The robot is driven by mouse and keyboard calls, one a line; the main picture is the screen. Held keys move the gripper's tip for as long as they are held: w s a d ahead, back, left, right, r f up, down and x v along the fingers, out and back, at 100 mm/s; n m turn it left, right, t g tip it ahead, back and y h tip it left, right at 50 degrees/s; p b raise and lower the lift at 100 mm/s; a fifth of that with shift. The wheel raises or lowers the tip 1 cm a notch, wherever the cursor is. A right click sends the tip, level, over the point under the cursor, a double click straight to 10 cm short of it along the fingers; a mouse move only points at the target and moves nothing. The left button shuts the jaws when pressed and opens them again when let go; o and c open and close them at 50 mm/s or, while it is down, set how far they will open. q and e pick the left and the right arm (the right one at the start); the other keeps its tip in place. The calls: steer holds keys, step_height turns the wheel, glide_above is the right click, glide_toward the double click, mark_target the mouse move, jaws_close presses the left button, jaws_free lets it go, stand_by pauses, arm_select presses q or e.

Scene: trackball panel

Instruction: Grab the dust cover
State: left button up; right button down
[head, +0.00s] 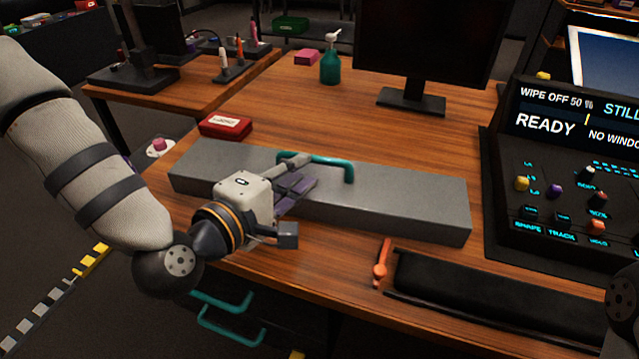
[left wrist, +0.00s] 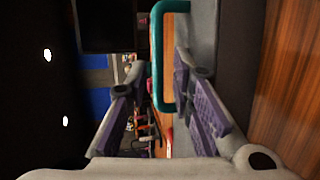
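The dust cover (head: 400,205) is a long grey box-shaped lid lying on the wooden table, with a teal bar handle (head: 330,160) on top. My left gripper (head: 303,172) is over the cover's left half, its fingers reaching to the handle's left end. Part of the cover's near top is hidden behind the gripper. My right gripper is not in view.
A red box (head: 225,126) sits behind the cover's left end. A monitor (head: 410,100) and green spray bottle (head: 330,65) stand further back. A control panel (head: 560,200) is on the right. A black padded rest (head: 500,290) and orange tool (head: 381,265) lie in front.

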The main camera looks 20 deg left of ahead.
mark_target(313, 161)
arm_select(q)
steer(key=x, duration=0.5)
steer(key=shift+w, duration=0.35)
jaws_close()
